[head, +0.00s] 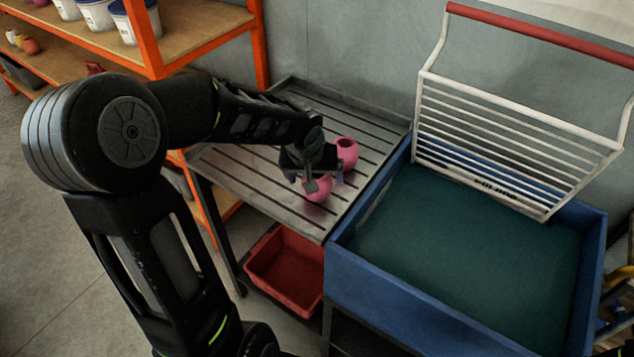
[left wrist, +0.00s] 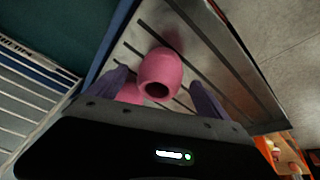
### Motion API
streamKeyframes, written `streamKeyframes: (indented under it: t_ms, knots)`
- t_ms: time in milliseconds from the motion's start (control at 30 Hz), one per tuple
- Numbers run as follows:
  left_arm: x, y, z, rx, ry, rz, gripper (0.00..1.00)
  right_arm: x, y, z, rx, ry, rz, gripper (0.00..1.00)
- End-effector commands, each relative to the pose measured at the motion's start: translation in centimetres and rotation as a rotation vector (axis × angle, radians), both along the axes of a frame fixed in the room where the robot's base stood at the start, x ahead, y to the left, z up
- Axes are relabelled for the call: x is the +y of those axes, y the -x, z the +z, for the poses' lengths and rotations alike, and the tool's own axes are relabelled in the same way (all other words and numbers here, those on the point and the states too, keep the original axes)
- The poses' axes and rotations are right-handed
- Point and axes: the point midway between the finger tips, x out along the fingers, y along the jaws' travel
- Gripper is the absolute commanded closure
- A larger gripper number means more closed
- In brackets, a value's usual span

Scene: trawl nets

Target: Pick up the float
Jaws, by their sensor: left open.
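Two pink floats are on the slatted metal table (head: 235,165). The nearer pink float (head: 318,190) is partly covered by my left gripper (head: 321,178) in the head view. Contact with the fingers cannot be told. My right gripper is not in view.
A blue tub (head: 345,275) with a dark green inside adjoins the table's right side, with a raised white rack (head: 500,150) behind. A red bin (head: 287,270) sits below the table. Orange shelving (head: 150,40) with white buckets stands at back left.

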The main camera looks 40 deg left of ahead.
Motion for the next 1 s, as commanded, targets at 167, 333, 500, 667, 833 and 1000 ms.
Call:
streamKeyframes:
  t_ms: [167,333,500,667,833,1000]
  knots:
    - [0.5,-1.0,-2.1,0.005,0.002,-0.001,0.10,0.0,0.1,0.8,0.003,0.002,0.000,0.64]
    - [0.7,-1.8,-3.9,0.003,0.001,0.000,0.10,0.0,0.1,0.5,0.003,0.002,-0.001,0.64]
    - [0.8,-1.9,-4.0,0.000,0.001,0.000,0.10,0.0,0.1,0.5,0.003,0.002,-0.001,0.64]
    - [0.8,-1.8,-4.0,0.001,0.000,0.000,0.10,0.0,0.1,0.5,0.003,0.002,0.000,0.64]
    - [0.8,-1.8,-4.0,0.001,0.000,0.000,0.10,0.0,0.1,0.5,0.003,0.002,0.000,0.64]
    - [0.7,-1.8,-4.0,0.001,0.000,-0.001,0.14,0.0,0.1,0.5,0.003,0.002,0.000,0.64]
